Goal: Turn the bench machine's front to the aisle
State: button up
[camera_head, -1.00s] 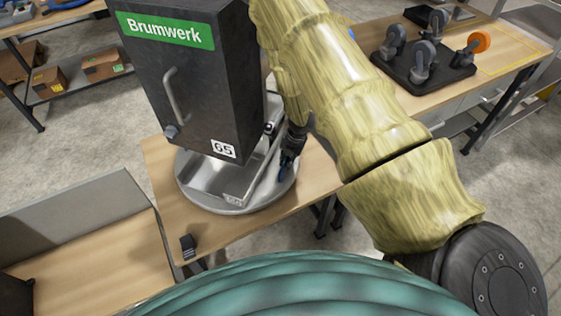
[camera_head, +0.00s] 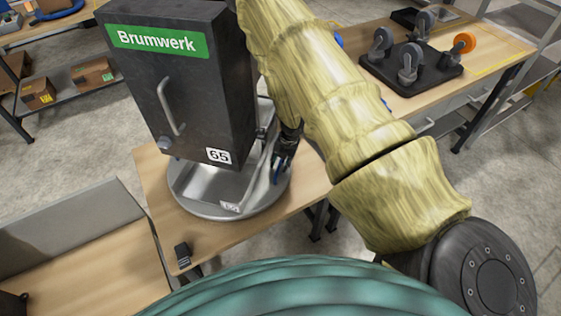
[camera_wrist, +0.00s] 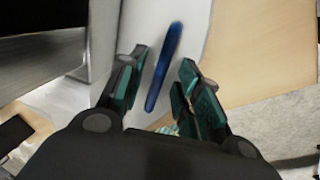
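The bench machine (camera_head: 185,95) is a dark box with a green "Brumwerk" label, a grey front handle and a "65" tag. It stands on a round grey turntable (camera_head: 215,210) on a wooden bench. Its labelled front faces the lower left of the head view. A blue peg (camera_wrist: 165,62) stands at the turntable's right side. My gripper (camera_head: 282,163) is at that side, pointing down. In the wrist view my gripper (camera_wrist: 163,58) is open, with the peg between its fingers and visible gaps on both sides. Whether either finger touches the peg lower down is unclear.
A small black block (camera_head: 183,254) sits at the bench's front corner. A grey-walled wooden bench (camera_head: 85,262) is at lower left. A black tray of casters (camera_head: 410,70) is on the table behind my arm. Shelves with boxes (camera_head: 92,73) stand at far left.

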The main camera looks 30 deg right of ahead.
notch_tip(320, 180, up, 12)
jog(key=s+d, duration=0.1)
jog(key=shift+s+d, duration=0.25)
jog(key=shift+s, duration=0.15)
dwell(0.3)
jog(key=shift+f, duration=0.1)
